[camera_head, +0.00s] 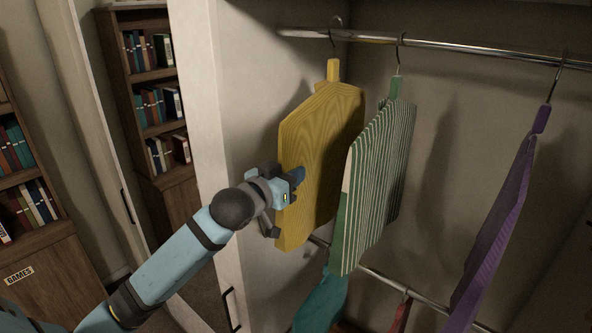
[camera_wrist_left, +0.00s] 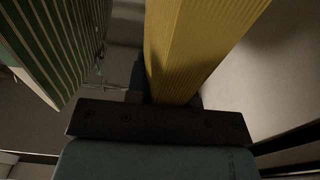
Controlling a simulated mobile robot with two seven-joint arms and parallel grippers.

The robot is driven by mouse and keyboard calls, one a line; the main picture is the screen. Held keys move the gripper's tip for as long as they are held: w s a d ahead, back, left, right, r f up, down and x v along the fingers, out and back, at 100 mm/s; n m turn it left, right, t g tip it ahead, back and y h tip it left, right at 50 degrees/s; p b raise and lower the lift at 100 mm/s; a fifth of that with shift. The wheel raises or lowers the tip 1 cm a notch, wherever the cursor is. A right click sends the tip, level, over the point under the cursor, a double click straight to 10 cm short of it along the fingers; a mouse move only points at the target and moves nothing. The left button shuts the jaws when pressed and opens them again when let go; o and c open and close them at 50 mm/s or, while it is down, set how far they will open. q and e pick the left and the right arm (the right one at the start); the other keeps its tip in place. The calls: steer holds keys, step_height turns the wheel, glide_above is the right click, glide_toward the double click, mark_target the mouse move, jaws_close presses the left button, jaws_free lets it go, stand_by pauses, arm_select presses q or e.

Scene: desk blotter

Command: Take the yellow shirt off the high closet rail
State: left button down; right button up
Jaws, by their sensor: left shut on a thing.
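The yellow shirt (camera_head: 322,135) hangs by its hook on the left end of the high closet rail (camera_head: 450,47), beside the closet's left wall. My left gripper (camera_head: 297,177) is at the shirt's near edge, below its middle, and is shut on it. In the left wrist view the yellow shirt (camera_wrist_left: 198,45) rises from behind the dark gripper body, which hides the fingertips and the grip itself. The shirt's hook still reaches up to the rail. My right gripper is in neither view.
A green-and-white striped shirt (camera_head: 378,180) hangs close to the right of the yellow one; it also shows in the left wrist view (camera_wrist_left: 50,45). A purple garment (camera_head: 495,225) hangs farther right. A lower rail (camera_head: 385,284) holds a teal garment (camera_head: 320,300). A white closet panel (camera_head: 207,90) stands left.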

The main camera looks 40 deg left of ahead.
arm_select(q)
steer(key=shift+s+a+r, duration=0.1)
steer(key=shift+s+a, duration=0.05)
steer(key=shift+s, duration=1.85)
